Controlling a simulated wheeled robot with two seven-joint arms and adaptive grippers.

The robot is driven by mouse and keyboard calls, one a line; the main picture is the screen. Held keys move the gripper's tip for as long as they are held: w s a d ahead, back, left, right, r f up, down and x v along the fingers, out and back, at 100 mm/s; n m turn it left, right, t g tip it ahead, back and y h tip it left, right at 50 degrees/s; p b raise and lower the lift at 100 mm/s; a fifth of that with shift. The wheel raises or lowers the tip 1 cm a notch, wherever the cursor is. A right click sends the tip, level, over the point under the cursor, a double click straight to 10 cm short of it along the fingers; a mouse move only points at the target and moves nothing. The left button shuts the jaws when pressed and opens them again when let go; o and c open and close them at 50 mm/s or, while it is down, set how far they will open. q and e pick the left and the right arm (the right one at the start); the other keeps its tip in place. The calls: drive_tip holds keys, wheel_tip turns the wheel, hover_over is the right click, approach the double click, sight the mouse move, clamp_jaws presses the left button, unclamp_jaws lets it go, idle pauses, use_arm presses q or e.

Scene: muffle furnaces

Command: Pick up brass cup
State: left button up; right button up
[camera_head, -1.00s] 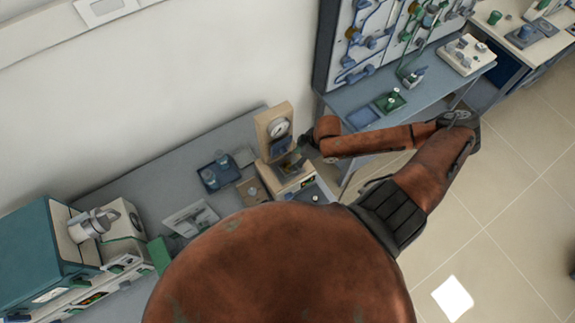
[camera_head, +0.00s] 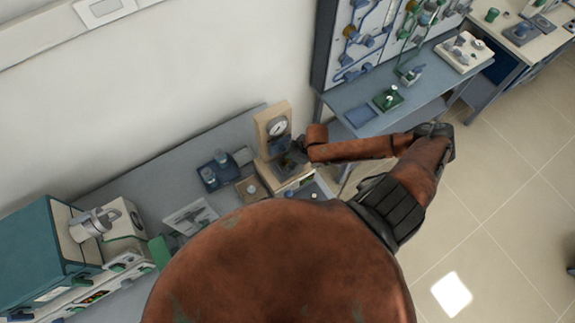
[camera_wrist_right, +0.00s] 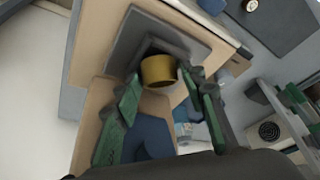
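The brass cup (camera_wrist_right: 158,70) shows in the right wrist view, at a dark grey square recess on a light wooden stand. My right gripper (camera_wrist_right: 160,82) is open. Its green fingers lie to the left and right of the cup, with the cup at or just beyond the fingertips; I see no clear contact. In the head view my right gripper (camera_head: 295,157) is small and dark at the wooden stand (camera_head: 272,132) with the round dial, and I cannot make out the cup there. My left gripper is not in view.
A blue tray (camera_head: 209,180) with blue items stands left of the stand on the grey bench (camera_head: 130,180). A teal furnace (camera_head: 35,250) is at the far left. A blue-grey table (camera_head: 345,100) with a tool board behind it is to the right.

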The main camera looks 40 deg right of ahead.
clamp_jaws()
drive_tip(key=shift+r, duration=0.1)
